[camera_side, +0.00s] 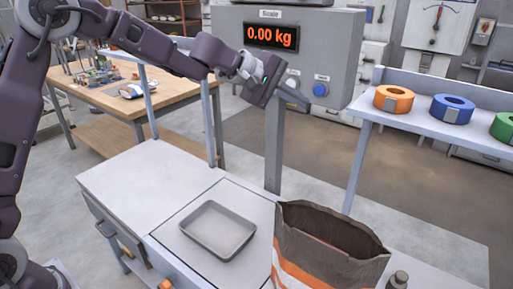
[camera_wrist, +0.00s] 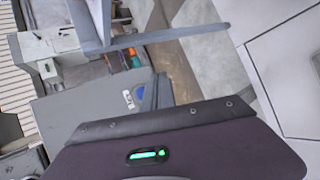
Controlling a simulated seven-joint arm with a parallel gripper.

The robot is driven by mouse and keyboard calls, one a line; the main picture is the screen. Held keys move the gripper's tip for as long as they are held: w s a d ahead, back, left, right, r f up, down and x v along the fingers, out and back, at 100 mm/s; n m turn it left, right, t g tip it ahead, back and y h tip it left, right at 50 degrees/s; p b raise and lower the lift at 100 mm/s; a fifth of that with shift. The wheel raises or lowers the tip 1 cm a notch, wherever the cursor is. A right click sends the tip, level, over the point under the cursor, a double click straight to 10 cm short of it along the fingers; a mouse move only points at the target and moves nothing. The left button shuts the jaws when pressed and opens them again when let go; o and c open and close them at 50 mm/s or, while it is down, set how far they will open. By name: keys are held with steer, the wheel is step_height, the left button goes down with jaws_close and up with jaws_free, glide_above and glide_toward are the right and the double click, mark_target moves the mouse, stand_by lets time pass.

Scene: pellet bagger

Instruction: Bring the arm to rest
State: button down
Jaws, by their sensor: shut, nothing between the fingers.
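My gripper (camera_side: 298,100) is raised in front of the grey scale console (camera_side: 345,55), near its blue button (camera_side: 321,89). Its fingers are shut and hold nothing. They point to the right and slightly down; I cannot tell whether they touch the console. The arm reaches across from the left, well above the bench. In the wrist view, the dark gripper body with a green light fills the bottom, and the fingertips cannot be made out clearly.
An empty metal tray (camera_side: 217,230) sits on the bench's scale plate (camera_side: 262,212). An open brown bag (camera_side: 300,247) stands right of it. The display (camera_side: 271,37) reads 0.00 kg. A shelf (camera_side: 415,118) holds orange, blue and green tape rolls. The bench's left part is clear.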

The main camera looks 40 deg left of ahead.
steer(key=s+d+r+m+g+y, duration=0.1)
steer(key=s+r+m, duration=0.25)
steer(key=s, duration=0.85)
steer(key=s+r+m+g, duration=0.1)
steer(key=s+r+m, duration=0.3)
steer(key=s, duration=0.8)
steer(key=s+a+f+m+y, duration=0.1)
steer(key=s+a+f, duration=0.2)
steer(key=s, duration=0.4)
steer(key=s+a+f+m+g+y, duration=0.1)
steer(key=s+a+f+m+y, duration=0.1)
steer(key=s, duration=0.4)
steer(key=s+a+f+m+g+y, duration=0.1)
steer(key=s+a+f+m+y, duration=0.1)
steer(key=s+a+f, duration=0.3)
steer(key=s+a, duration=0.1)
steer(key=s, duration=0.1)
steer(key=shift+s, duration=0.3)
